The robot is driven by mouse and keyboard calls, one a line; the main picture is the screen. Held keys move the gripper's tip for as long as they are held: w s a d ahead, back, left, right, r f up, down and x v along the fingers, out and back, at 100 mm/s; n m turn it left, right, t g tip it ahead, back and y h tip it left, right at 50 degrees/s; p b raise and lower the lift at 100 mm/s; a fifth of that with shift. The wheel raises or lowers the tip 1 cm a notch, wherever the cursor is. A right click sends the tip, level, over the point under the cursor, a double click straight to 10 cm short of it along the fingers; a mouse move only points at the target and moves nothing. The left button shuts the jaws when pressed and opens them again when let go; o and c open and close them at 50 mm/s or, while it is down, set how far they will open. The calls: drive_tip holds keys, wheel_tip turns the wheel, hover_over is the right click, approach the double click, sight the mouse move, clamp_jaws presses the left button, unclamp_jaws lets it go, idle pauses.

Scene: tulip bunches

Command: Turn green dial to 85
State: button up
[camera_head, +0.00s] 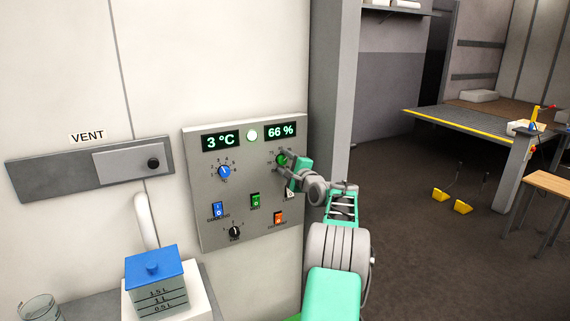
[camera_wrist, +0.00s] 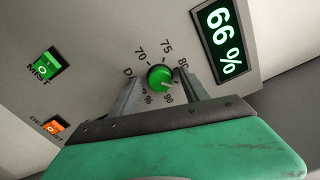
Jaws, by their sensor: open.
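The green dial (camera_head: 281,159) is at the upper right of the grey control panel (camera_head: 210,240), below the display reading 66 %. In the wrist view the green dial (camera_wrist: 159,76) sits between the two fingers of my gripper (camera_wrist: 160,84). My gripper (camera_head: 287,160) is open, with a finger on each side of the dial; I cannot tell whether either touches it. A pale mark on the dial's lower right appears to point toward the 90 label. The 70, 75 and 90 labels show; the right finger covers part of the scale near 80.
The panel also has a blue dial (camera_head: 224,171), a black dial (camera_head: 234,231), and blue, green and orange switches. A blue-lidded container (camera_head: 155,275) stands at lower left. A grey post (camera_head: 333,80) rises just right of the panel.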

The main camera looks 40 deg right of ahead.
drive_tip(key=shift+s, duration=0.1)
drive_tip(key=b+v, duration=0.2)
drive_tip(key=v, duration=0.5)
drive_tip(key=shift+s+b, duration=0.3)
drive_tip(key=shift+b, duration=0.1)
